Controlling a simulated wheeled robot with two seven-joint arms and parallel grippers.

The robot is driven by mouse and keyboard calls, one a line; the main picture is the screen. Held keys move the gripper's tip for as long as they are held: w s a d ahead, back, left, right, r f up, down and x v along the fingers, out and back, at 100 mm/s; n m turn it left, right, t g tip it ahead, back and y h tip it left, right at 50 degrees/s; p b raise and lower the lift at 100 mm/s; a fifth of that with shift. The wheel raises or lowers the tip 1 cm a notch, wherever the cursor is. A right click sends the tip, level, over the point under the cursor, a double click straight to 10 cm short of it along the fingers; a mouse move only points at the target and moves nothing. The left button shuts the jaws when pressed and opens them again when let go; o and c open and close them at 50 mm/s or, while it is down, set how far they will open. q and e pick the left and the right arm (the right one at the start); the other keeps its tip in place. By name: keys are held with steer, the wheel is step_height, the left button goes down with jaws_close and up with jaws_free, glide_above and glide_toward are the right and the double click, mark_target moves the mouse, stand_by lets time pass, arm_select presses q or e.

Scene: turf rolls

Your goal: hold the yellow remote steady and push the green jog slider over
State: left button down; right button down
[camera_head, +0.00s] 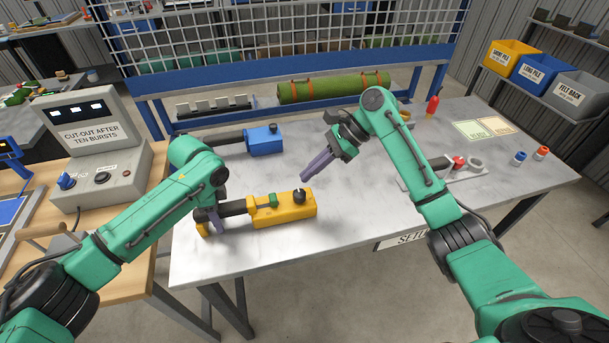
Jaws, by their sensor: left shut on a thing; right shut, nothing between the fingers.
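The yellow remote (285,213) lies on the grey metal table (345,205), with a black shaft at its left end. The small green jog slider (273,200) sits on its top near the left end of the yellow body. A black knob (299,196) stands at the right end. My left gripper (215,224) is shut on the remote around its black shaft, and its fingers hide part of that shaft. My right gripper (304,178) is shut and empty, its purple fingers pointing down-left above the table, behind and to the right of the slider, apart from the remote.
A similar blue device (265,141) lies behind the remote. A green turf roll (333,87) with orange straps lies at the back. A grey control box (100,150) stands left. A bracket with a red part (459,162) lies right, beyond my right forearm. The table centre is clear.

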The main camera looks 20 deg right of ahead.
mark_target(271, 197)
arm_select(q)
steer(key=shift+f, duration=0.15)
arm_select(e)
steer(key=x, duration=0.8)
steer(key=shift+a, duration=1.5)
arm_select(q)
steer(key=shift+d, duration=0.2)
arm_select(e)
steer(key=shift+a+r, duration=0.1)
steer(key=shift+a, duration=0.05)
steer(key=shift+r, duration=0.1)
arm_select(q)
steer(key=shift+s+a+f, duration=0.1)
steer(key=shift+a, duration=0.1)
arm_select(e)
steer(key=v, duration=1)
